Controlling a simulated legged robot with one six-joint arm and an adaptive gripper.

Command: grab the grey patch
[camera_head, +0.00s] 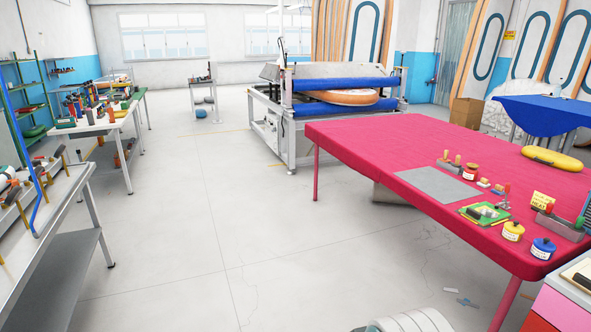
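The grey patch (438,186) is a flat, roughly rectangular grey sheet. It lies flat on the red-covered table (375,145) at the right, near the table's front left edge. Its whole outline shows, and nothing lies on top of it.
Near the patch are small wooden-handled tools (450,163), a red jar (470,172) and a green board (484,213). A metal bench (45,215) is at left. The middle floor is clear.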

